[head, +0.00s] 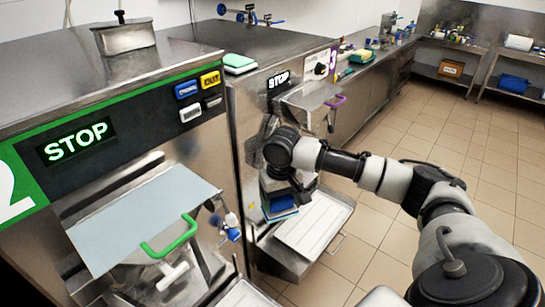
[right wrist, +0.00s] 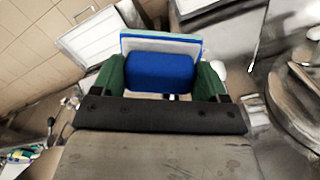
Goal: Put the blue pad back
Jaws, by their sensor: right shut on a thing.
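My right gripper (head: 278,188) points down beside the front of the second freezer, above its white tray. It is shut on the blue pad (head: 281,204), which shows below the fingers. In the right wrist view the blue pad (right wrist: 160,72), with a pale layer and a thin blue edge behind it, sits between the two green fingers of my right gripper (right wrist: 162,75). A green and white pad (head: 240,63) lies on top of the second freezer near its front edge. My left gripper is not in view.
The first freezer (head: 130,60) stands at the left, with a green handle (head: 168,248) on its front. A white tray (head: 308,228) juts out below my right gripper. A counter with a yellow and green sponge (head: 360,56) runs behind. The tiled floor at the right is open.

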